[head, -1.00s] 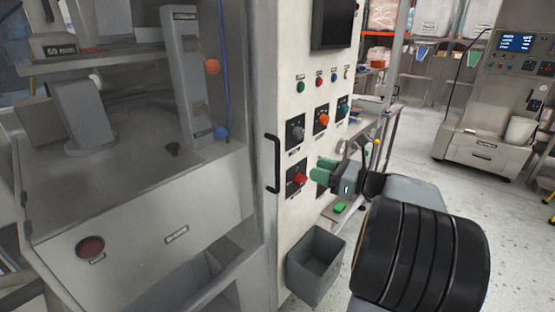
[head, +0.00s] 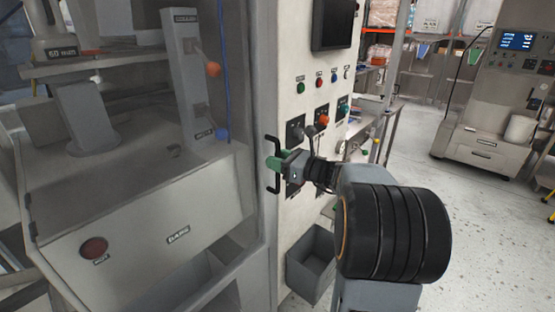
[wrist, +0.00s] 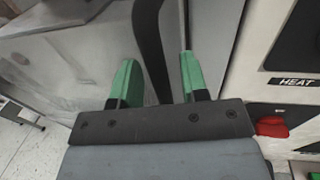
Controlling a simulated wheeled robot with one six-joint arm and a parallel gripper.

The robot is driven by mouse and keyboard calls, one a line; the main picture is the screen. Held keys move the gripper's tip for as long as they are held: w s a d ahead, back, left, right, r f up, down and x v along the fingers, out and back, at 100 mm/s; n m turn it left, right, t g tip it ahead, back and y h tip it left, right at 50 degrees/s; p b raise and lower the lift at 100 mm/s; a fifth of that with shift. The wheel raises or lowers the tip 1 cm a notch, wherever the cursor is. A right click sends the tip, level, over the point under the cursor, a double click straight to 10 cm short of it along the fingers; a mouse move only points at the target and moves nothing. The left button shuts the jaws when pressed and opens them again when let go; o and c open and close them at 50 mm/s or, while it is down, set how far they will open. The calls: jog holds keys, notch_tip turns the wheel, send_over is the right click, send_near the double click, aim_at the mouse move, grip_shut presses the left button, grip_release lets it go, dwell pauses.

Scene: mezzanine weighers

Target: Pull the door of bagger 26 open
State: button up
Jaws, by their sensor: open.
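The door of bagger 26 (head: 215,190) is a clear panel in a grey frame, and it looks closed. Its black vertical bar handle (head: 276,182) is on the door's right edge. My gripper (head: 274,163) is at the middle of the handle, with green fingertips. In the wrist view my gripper (wrist: 157,78) is open, and the black handle (wrist: 150,45) passes between the two green fingers with a gap at each side. The fingers hide part of the handle in the head view.
Right of the door is a white control panel (head: 298,110) with knobs and buttons; a red knob (wrist: 271,127) is close to my gripper. A grey bin (head: 309,262) hangs below. Floor at the right is clear.

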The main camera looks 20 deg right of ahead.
jog(key=shift+c, duration=0.3)
grip_shut()
dwell(0.3)
